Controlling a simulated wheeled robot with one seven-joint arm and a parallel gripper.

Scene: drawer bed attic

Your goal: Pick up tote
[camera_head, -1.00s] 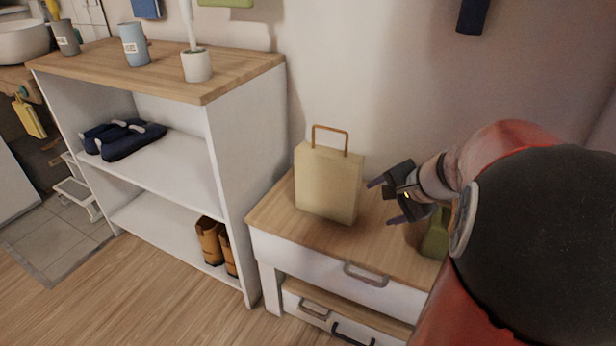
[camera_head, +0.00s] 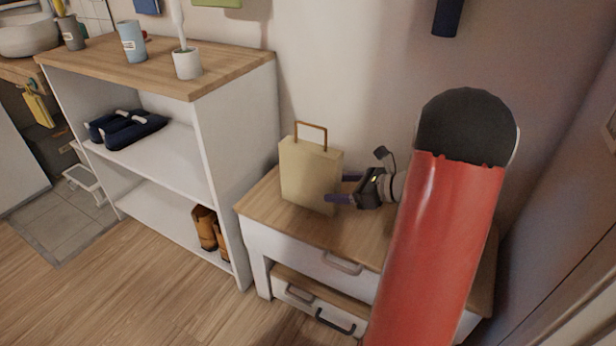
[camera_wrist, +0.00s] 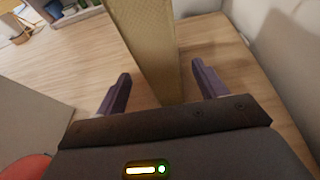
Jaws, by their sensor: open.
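The tote (camera_head: 309,176) is a tan, upright bag with a brown loop handle on top. It stands on the wooden top of a low white drawer unit (camera_head: 262,208). My gripper (camera_head: 335,188) is at the tote's right side, low down, with its two dark purple fingers pointing at it. In the wrist view the tote (camera_wrist: 146,45) rises between and just ahead of the open fingers (camera_wrist: 160,88), with a gap on each side. Whether the fingertips reach past its near edge is hard to tell.
A white shelf unit (camera_head: 238,130) stands close left of the tote, holding dark blue shoes (camera_head: 128,130), brown boots (camera_head: 208,230) and cups on top. The wall is close behind. The drawer unit's top is bare in front of the tote.

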